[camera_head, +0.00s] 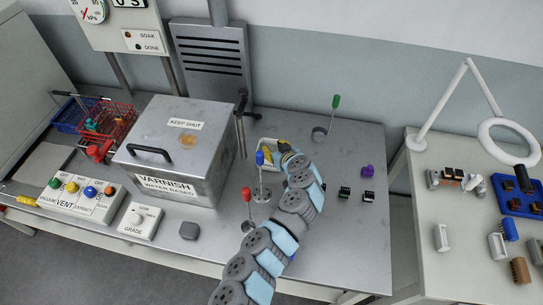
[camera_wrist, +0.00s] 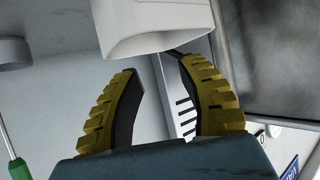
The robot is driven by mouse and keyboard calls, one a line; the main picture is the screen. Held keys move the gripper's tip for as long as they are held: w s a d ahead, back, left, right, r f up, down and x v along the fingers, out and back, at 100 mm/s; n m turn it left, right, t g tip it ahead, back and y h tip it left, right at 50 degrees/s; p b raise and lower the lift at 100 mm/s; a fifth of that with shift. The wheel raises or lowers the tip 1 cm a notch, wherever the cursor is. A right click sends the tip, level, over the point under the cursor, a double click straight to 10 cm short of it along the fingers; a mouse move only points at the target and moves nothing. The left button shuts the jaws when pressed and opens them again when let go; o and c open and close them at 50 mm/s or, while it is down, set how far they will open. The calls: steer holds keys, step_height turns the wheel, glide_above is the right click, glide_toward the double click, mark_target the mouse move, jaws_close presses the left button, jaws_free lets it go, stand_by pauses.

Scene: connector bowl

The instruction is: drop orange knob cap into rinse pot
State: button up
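My gripper (camera_head: 286,149) is at the white container (camera_head: 250,160) on the steel bench. In the wrist view my gripper (camera_wrist: 160,68) has its two yellow-ribbed fingers apart, with nothing seen between them. The white container (camera_wrist: 155,30) shows just beyond the fingertips; I cannot tell whether they touch it. A small orange knob (camera_head: 109,190) sits at the right end of the button panel, left of the varnish box; I cannot tell whether it is the orange knob cap. No pot is labelled as the rinse pot. Small grey pots with red (camera_head: 247,194), blue (camera_head: 260,157) and green (camera_head: 335,102) handles stand on the bench.
The varnish box (camera_head: 140,180) with a closed lid stands left of my gripper. Small black and purple connectors (camera_head: 367,171) lie at the right. A side table (camera_head: 455,265) holds more connectors and a lamp. The bench's right front is clear.

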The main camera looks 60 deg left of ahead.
steer(key=shift+d+r, duration=0.1)
stand_by(0.3)
steer(key=v, duration=1.1)
steer(key=shift+d, duration=0.35)
steer(key=shift+r, duration=0.15)
stand_by(0.3)
